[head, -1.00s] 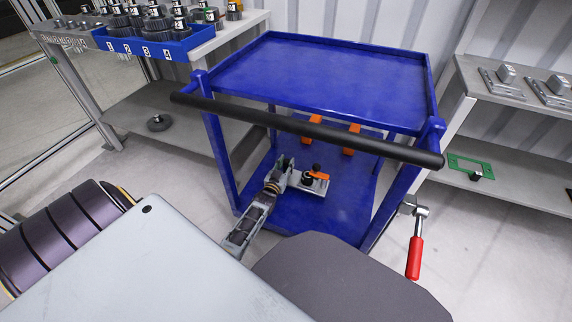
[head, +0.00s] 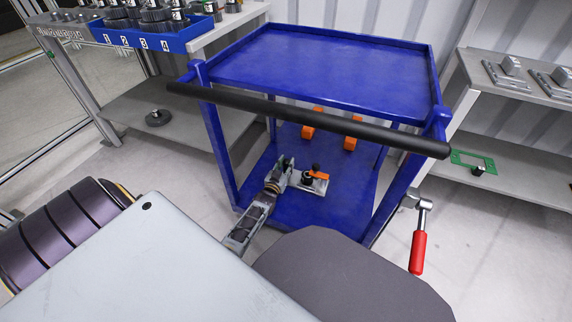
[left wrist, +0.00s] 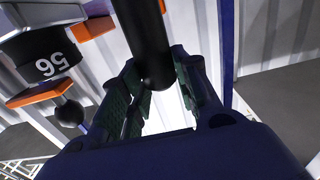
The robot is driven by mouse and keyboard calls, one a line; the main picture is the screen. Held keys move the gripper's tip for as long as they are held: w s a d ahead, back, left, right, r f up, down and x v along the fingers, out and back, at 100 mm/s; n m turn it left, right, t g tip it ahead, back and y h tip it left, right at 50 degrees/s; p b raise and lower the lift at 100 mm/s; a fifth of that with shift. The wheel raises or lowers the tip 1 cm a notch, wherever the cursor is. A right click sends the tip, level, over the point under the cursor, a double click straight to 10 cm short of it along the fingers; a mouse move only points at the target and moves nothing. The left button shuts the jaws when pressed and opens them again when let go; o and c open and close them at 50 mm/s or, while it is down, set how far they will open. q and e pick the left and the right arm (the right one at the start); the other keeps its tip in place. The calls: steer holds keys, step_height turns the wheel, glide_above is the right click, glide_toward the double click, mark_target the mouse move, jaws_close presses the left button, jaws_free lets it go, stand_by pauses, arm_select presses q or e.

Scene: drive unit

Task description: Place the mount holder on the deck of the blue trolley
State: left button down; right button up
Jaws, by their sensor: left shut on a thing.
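The mount holder (head: 316,188) has a pale grey base, a black cylinder, a black knob and an orange part. In the head view it shows upright over the lower deck of the blue trolley (head: 350,205); I cannot tell whether its base touches the deck. My left gripper (head: 281,177) is at its left side, shut on it. In the left wrist view, the gripper's fingers (left wrist: 160,92) close around a black post, and the holder's black cylinder (left wrist: 45,55) marked 56 is beside them. My right gripper is not in view.
The trolley's black handle bar (head: 310,117) crosses in front, below the empty top shelf (head: 330,75). Orange blocks (head: 352,132) stand behind the holder. A red-handled lever (head: 418,250) is by the right leg. Benches flank the trolley, with a blue bin (head: 150,40) at left.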

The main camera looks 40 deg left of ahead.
arm_select(q)
steer(key=shift+r, duration=0.15)
steer(key=c, duration=1.4)
jaws_free()
steer(key=shift+f, duration=0.2)
steer(key=o, duration=0.3)
steer(key=shift+s+d, duration=0.1)
steer(key=shift+s, duration=0.05)
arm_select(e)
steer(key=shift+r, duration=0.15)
arm_select(q)
steer(key=shift+p+v, duration=2.35)
steer(key=shift+v, duration=3.5)
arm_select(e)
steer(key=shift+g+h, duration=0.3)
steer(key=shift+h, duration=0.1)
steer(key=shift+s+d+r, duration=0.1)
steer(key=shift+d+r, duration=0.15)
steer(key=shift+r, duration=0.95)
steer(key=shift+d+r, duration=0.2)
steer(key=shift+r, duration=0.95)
arm_select(q)
steer(key=shift+d, duration=0.1)
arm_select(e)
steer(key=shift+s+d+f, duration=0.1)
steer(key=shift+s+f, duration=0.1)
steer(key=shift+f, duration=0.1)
